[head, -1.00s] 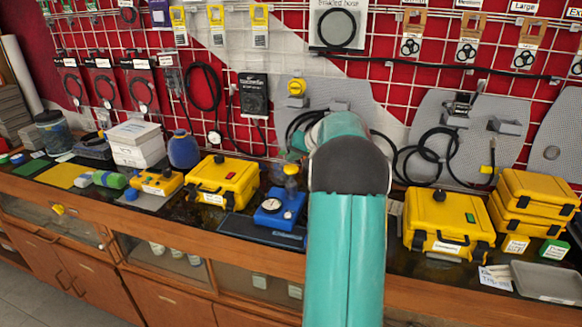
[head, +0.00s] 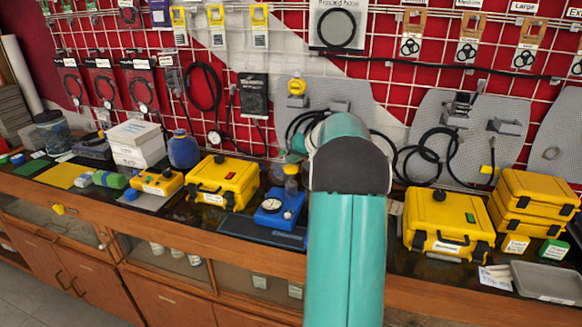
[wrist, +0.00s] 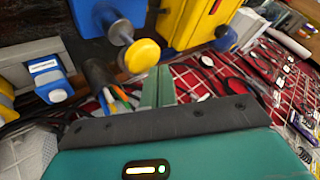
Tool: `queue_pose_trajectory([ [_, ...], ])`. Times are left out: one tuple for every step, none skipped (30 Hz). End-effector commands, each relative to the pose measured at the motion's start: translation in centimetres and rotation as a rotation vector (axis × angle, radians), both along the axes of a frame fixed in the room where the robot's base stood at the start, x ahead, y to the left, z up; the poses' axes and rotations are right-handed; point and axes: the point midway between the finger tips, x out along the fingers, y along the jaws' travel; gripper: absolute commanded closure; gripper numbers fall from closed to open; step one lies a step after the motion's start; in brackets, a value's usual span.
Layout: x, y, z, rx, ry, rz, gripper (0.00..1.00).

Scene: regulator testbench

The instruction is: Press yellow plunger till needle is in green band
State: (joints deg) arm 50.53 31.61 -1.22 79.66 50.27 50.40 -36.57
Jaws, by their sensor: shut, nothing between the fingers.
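The blue regulator block (head: 283,212) stands on the dark bench mat, with a white round dial (head: 270,206) on its top. The needle and the green band are too small to read. The yellow plunger (head: 291,170) rises from the back of the block. In the wrist view the plunger's round yellow cap (wrist: 143,56) is just beyond and slightly left of my fingertips. My gripper (wrist: 159,72) is shut and empty, its two green fingers together. I cannot tell whether it touches the cap. In the head view my arm hides most of the gripper.
A yellow case (head: 224,183) stands left of the block, and another yellow case (head: 440,222) stands to the right of my arm. The red pegboard wall (head: 385,75) with hanging hoses is close behind. A grey tray (head: 548,281) lies at the far right.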

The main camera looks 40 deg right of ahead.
Motion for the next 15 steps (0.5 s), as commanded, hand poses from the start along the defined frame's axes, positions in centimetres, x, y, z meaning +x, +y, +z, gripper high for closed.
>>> queue_pose_trajectory([
  [0.0, 0.01, -0.05, 0.0, 0.0, 0.0, 1.0],
  [0.0, 0.0, -0.08, 0.0, 0.0, 0.0, 1.0],
  [0.0, 0.01, -0.13, 0.0, 0.0, 0.0, 1.0],
  [-0.01, 0.01, -0.16, 0.001, 0.0, -0.001, 1.0],
  [0.0, 0.01, -0.2, 0.001, 0.0, -0.001, 1.0],
  [0.0, 0.01, -0.25, 0.001, 0.0, -0.001, 1.0],
  [0.0, 0.01, -0.29, 0.001, 0.0, -0.001, 1.0],
  [0.0, 0.01, -0.31, 0.001, 0.0, -0.001, 1.0],
  [0.0, 0.01, -0.36, 0.001, 0.0, -0.001, 1.0],
  [0.01, 0.01, -0.39, 0.001, 0.0, -0.001, 1.0],
  [0.0, 0.01, -0.43, 0.001, 0.001, 0.0, 1.0],
  [0.0, 0.01, -0.47, 0.001, 0.001, 0.0, 1.0],
  [0.0, 0.01, -0.51, 0.001, 0.001, 0.0, 1.0],
  [0.01, 0.01, -0.54, 0.001, 0.001, 0.0, 1.0],
  [0.0, 0.01, -0.6, 0.001, 0.001, 0.0, 1.0],
])
